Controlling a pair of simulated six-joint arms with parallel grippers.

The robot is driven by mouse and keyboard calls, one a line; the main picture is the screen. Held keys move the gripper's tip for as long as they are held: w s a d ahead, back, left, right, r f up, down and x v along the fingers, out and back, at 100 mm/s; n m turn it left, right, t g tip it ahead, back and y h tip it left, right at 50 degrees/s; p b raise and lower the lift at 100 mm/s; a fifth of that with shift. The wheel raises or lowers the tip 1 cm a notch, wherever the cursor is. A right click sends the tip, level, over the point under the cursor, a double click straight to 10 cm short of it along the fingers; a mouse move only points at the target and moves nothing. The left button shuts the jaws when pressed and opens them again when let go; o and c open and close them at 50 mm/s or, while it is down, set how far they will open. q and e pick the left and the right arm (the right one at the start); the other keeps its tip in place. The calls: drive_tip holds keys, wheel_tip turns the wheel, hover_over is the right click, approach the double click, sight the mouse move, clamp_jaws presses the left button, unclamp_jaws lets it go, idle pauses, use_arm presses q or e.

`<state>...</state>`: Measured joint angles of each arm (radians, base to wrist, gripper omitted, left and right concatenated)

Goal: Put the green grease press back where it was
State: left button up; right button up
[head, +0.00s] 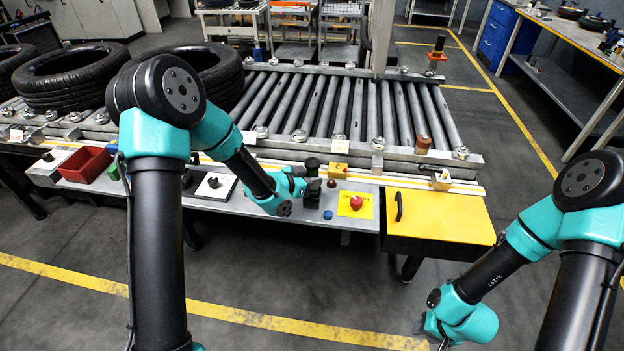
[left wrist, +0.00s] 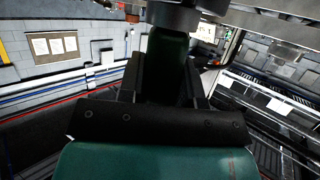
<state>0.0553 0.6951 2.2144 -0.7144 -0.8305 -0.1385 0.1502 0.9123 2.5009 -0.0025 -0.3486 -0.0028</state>
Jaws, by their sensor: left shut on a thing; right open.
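The green grease press shows in the left wrist view as a dark green cylinder (left wrist: 168,50) with a grey-black top, between the fingers of my left gripper (left wrist: 167,75). In the head view my left gripper (head: 311,190) is shut on it above the front ledge, right of the white plate. My right gripper (head: 442,342) is low at the bottom edge, away from the ledge, open and partly cut off.
A white plate with a black round piece (head: 213,184) and a red bin (head: 84,164) lie left on the ledge. A red button on yellow (head: 356,203), a blue button (head: 327,214) and a yellow drawer box (head: 440,215) are to the right. Tyres (head: 75,75) lie on the roller conveyor (head: 345,105).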

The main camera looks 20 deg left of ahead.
use_arm(q)
drive_tip(key=o, duration=1)
drive_tip(key=shift+f, duration=0.1)
drive_tip(key=v, duration=1.2)
